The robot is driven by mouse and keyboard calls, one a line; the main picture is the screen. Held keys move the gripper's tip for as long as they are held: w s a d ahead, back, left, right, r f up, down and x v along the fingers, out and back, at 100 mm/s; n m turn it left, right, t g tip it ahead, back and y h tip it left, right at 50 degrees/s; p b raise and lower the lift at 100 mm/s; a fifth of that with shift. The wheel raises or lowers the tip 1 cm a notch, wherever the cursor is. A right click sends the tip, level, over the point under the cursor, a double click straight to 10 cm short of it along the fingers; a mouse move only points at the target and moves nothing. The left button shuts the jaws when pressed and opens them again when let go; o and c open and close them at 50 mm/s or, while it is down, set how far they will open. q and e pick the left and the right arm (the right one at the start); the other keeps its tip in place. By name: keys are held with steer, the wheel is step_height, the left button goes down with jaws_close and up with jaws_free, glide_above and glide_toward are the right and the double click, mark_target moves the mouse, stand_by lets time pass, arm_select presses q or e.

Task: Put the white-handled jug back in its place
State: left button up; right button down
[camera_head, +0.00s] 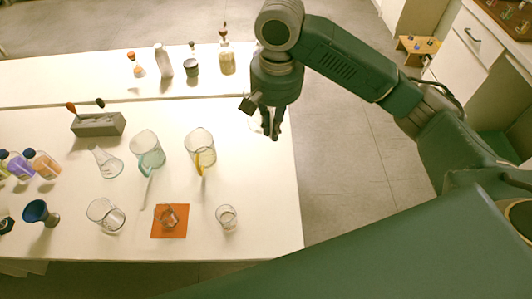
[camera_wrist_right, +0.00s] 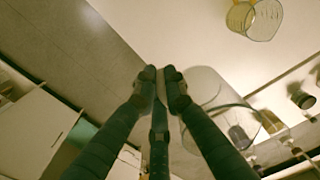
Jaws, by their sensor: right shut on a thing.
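The white-handled jug, of clear glass, shows faintly at my right gripper (camera_head: 270,132) near the table's right edge. In the right wrist view the jug (camera_wrist_right: 205,90) is beside the fingertips (camera_wrist_right: 162,78), which are closed on its handle; the handle itself is mostly hidden between them. I cannot tell whether the jug touches the table. A yellow-handled jug (camera_head: 197,141) and a teal-handled jug (camera_head: 146,142) stand to its left in the head view. My left gripper is not in view.
The white table (camera_head: 262,190) is bare to the front right. A glass tumbler (camera_head: 227,217), an orange mat (camera_head: 157,230) with a small beaker, and a glass beaker (camera_head: 106,214) stand in front. A conical flask (camera_head: 108,163) and grey block (camera_head: 97,125) are left; several bottles line the back.

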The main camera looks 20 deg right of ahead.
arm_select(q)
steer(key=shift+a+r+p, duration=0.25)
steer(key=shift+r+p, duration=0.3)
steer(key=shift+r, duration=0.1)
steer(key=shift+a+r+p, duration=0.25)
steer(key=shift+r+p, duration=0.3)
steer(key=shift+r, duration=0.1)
arm_select(e)
steer(key=shift+w+a+f+m, duration=0.25)
steer(key=shift+w+f+m, duration=0.3)
steer(key=shift+f, duration=3.05)
steer(key=shift+w+a+f+m, duration=0.3)
steer(key=shift+w+f+m, duration=0.25)
steer(key=shift+f, duration=3.1)
steer(key=shift+w+a+f+m, duration=0.25)
steer(key=shift+w+f+m, duration=0.3)
steer(key=shift+f, duration=3.05)
steer(key=shift+f, duration=0.1)
steer(key=c, duration=1.8)
jaws_free()
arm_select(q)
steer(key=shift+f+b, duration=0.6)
arm_select(e)
steer(key=r, duration=1.2)
steer(key=shift+s+r, duration=0.15)
steer(key=shift+s, duration=0.05)
